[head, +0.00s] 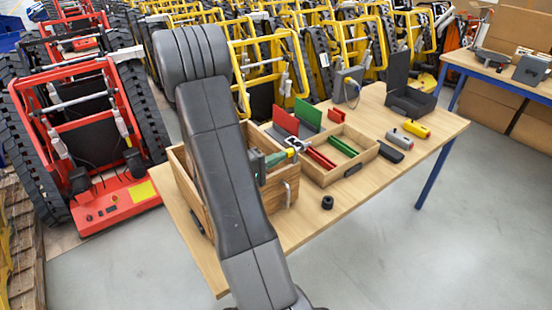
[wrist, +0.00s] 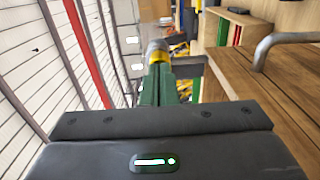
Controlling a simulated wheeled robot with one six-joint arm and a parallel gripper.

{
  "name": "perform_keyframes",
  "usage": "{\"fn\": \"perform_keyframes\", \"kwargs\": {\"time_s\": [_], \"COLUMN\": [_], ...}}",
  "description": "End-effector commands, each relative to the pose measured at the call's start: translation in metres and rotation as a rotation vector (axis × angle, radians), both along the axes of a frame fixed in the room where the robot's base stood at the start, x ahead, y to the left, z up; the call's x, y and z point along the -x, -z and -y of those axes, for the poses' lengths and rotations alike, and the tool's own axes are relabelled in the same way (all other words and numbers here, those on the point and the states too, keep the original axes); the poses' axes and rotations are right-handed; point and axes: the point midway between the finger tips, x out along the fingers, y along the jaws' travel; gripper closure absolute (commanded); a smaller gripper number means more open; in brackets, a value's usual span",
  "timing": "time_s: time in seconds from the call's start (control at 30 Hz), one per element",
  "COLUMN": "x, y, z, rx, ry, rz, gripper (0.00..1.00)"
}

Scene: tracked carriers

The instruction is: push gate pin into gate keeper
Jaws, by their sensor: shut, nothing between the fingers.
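My gripper (head: 275,158) shows beyond my dark arm in the head view, above the near wooden box. Its green fingers (wrist: 165,84) are shut with nothing between them and point away in the wrist view. Just past their tips is a grey cylindrical piece with a yellow band (wrist: 157,47), which may be the gate pin. A small metal piece (head: 297,143) shows beside the fingertips in the head view. I cannot tell whether the fingers touch it. I cannot make out the gate keeper for certain; my arm and fingers hide part of this area.
The near wooden box (head: 272,199) has a bent metal handle (head: 287,193), close on the right in the wrist view. A divided wooden tray (head: 357,165) stands beside it on the table (head: 405,178). Tracked carriers stand behind and left.

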Motion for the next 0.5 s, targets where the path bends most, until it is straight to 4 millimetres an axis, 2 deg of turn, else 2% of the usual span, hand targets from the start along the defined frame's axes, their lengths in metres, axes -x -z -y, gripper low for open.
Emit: {"fn": "perform_keyframes", "kwargs": {"time_s": [0.3,0.5], "x": [-0.003,0.004], "y": [0.000,-0.001], "z": [0.003,-0.008], "rx": [0.001,0.001], "ry": [-0.001,-0.004], "rz": [0.001,0.001], "gripper": [1.00,1.00]}}
